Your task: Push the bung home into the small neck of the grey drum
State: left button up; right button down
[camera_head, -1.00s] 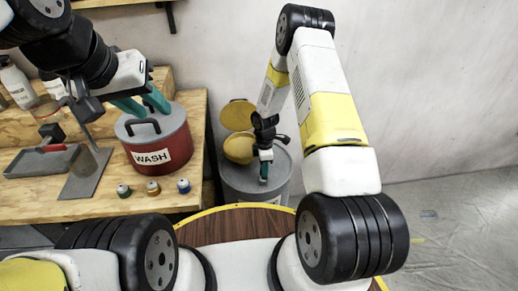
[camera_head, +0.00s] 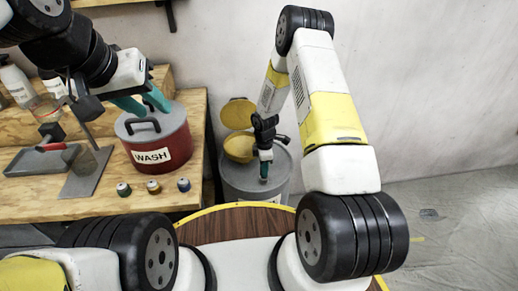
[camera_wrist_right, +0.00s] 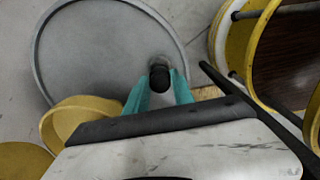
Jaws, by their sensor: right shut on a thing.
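The grey drum (camera_head: 240,182) stands on the floor beyond the round table, and its lid fills the upper left of the right wrist view (camera_wrist_right: 75,45). My right gripper (camera_head: 265,168) reaches down to the drum's top near its right side. In the right wrist view its teal fingers (camera_wrist_right: 159,92) are shut on the black bung (camera_wrist_right: 160,78). The bung is at the small neck (camera_wrist_right: 159,61) near the lid's edge; how deep it sits cannot be told. My left gripper (camera_head: 142,102) is open and empty above the handle of the red WASH pot (camera_head: 158,157).
A round yellow-rimmed table (camera_head: 235,222) lies in front. The floor at right is clear.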

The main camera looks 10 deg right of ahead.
jog(key=shift+f, duration=1.15)
jog(key=c, duration=1)
grip_release()
jog(key=shift+r, duration=0.15)
